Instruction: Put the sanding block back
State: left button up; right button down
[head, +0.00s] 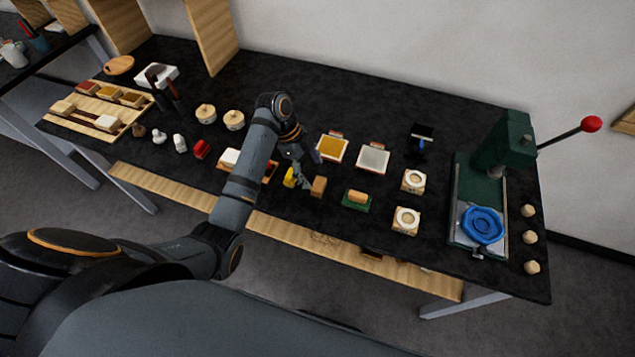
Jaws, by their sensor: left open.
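My left gripper (303,177) is open, reaching down over the middle of the dark workbench from the left. A small brown block (318,187) stands on the bench just right of its fingers, and a small yellow item (289,178) is close on their left. I cannot tell whether the fingers touch either one. A tan block (357,196) lies on a green pad (350,206) further right. I cannot tell for sure which block is the sanding block. My right gripper is not in view.
A wooden tray (84,120) with several blocks lies at the far left. A green press (505,145) with a red-knobbed lever and a blue round piece (482,225) stands at the right. The back of the bench is mostly clear.

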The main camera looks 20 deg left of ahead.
pick_arm(q)
jog(key=v, duration=0.5)
jog(key=shift+a+r, duration=0.15)
jog(key=shift+r, duration=0.2)
